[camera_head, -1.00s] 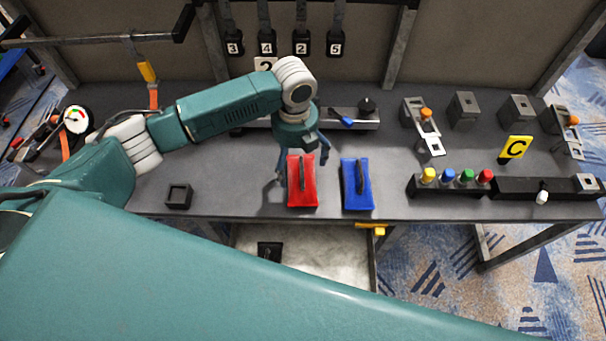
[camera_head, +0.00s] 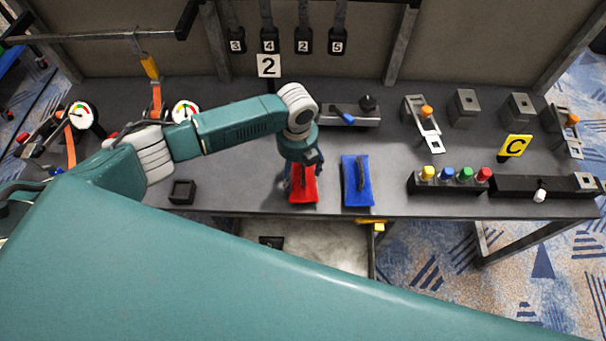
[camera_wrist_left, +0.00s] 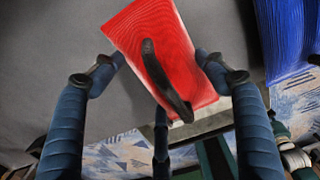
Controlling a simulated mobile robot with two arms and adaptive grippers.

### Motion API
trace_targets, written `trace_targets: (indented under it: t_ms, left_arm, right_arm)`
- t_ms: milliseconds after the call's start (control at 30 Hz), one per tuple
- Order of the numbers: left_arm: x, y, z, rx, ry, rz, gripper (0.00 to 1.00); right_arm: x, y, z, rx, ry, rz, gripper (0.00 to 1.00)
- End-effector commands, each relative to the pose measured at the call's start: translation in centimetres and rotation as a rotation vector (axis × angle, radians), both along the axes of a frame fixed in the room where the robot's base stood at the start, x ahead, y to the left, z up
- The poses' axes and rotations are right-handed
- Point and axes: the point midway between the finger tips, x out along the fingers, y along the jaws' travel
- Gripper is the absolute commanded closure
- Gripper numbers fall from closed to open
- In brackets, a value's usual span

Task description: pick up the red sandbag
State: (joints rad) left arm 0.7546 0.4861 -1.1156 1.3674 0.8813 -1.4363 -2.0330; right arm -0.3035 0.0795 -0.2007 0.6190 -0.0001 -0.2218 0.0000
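The red sandbag (camera_head: 303,190) lies near the front edge of the dark table. My left gripper (camera_head: 302,165) is over its far part and hides much of it in the head view. The left wrist view shows the red sandbag (camera_wrist_left: 182,52) with its dark strap handle (camera_wrist_left: 163,82) between the spread fingers of my left gripper (camera_wrist_left: 160,60). The fingers are apart, one on each side of the bag, with a third finger below the handle. They do not look closed on it; exact contact is unclear. My right gripper does not show.
A blue sandbag (camera_head: 357,182) lies close to the right of the red one. A black square holder (camera_head: 182,191) stands to the left. A row of coloured buttons (camera_head: 456,178) is farther right. An open drawer (camera_head: 325,245) is below the table's front edge.

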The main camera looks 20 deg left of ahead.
Motion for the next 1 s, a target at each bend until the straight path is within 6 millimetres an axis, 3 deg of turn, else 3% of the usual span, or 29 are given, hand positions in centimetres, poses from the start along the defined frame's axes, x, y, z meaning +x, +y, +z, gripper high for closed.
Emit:
trace_targets:
  t_ms: [33, 200, 233, 500, 667, 1000]
  left_arm:
    - [0.0, 0.0, 0.0, 0.0, 0.0, 0.0, 0.49]
    - [0.0, 0.0, 0.0, -0.001, 0.0, 0.0, 0.83]
    - [0.3, -0.1, 0.3, -0.003, -0.005, 0.0, 0.85]
    - [0.3, -0.1, 0.5, -0.003, -0.005, 0.0, 0.85]
    - [0.4, -0.1, 1.9, -0.005, -0.008, -0.001, 0.86]
    - [0.4, -0.1, 9.6, -0.005, -0.013, -0.002, 0.86]
  right_arm:
    - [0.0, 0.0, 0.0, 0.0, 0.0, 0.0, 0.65]
    - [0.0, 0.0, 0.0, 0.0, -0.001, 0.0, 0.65]
    - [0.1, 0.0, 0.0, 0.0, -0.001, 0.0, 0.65]
    - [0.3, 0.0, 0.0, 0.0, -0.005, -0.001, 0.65]
    - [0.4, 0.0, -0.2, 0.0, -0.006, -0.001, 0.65]
    - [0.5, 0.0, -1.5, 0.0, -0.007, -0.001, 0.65]
